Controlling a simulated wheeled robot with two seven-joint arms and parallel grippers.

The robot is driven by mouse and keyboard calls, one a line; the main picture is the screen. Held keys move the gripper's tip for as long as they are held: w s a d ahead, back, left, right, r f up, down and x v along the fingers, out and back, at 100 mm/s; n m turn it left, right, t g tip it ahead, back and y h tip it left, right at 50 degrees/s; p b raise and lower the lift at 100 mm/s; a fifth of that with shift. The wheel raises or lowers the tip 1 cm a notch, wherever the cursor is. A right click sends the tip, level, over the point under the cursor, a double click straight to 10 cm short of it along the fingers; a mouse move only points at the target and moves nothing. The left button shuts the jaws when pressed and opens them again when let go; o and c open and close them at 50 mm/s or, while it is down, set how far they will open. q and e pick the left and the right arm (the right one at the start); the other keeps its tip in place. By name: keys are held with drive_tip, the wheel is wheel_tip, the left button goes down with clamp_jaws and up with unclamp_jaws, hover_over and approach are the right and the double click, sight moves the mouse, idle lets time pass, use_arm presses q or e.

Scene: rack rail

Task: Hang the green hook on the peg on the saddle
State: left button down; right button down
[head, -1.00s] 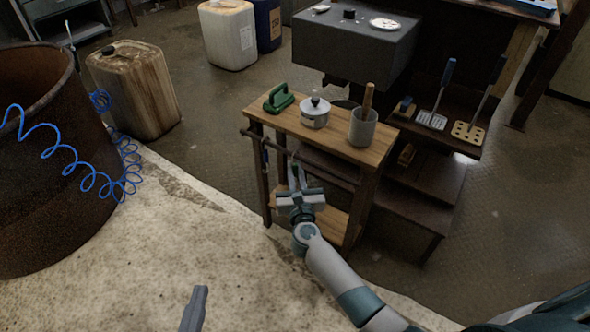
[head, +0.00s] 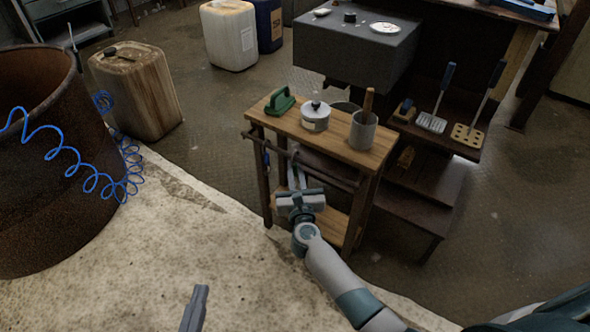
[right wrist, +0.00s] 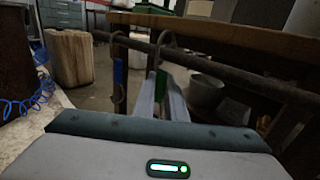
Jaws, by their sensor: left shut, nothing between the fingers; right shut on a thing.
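The rail (head: 318,169) runs along the near side of the wooden stand, under its top. In the right wrist view a green hook (right wrist: 160,86) has a green tag and a curved grey top that rises to the rail (right wrist: 205,65); whether it rests on the rail is unclear. My right gripper (right wrist: 168,90) is shut on it, its fingers just below the rail; in the head view the gripper (head: 297,178) hides most of the hook. A blue-tagged hook (right wrist: 118,72) hangs to its left. My left gripper (head: 198,294) is shut and empty at the bottom. I cannot make out the peg or saddle.
The stand top (head: 335,132) holds a green-handled tool (head: 280,102), a lidded pot (head: 315,116) and a grey cup (head: 362,130). Dark shelves (head: 425,180) stand close on the right. A rusty drum (head: 35,190) is at left.

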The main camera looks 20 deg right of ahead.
use_arm(q)
drive_tip(key=shift+r, duration=0.2)
use_arm(e)
drive_tip(key=shift+a+r, duration=0.1)
drive_tip(key=shift+r, duration=0.1)
use_arm(q)
drive_tip(key=shift+r+p, duration=0.45)
drive_tip(key=shift+p, duration=0.2)
use_arm(e)
drive_tip(key=shift+s+a+r, duration=0.25)
drive_tip(key=shift+s+r, duration=0.05)
drive_tip(key=shift+r, duration=0.15)
drive_tip(key=shift+s+a, duration=0.1)
drive_tip(key=shift+a, duration=0.05)
drive_tip(key=s+a, duration=0.4)
drive_tip(key=a, duration=0.1)
drive_tip(key=shift+a, duration=0.15)
idle(1.6)
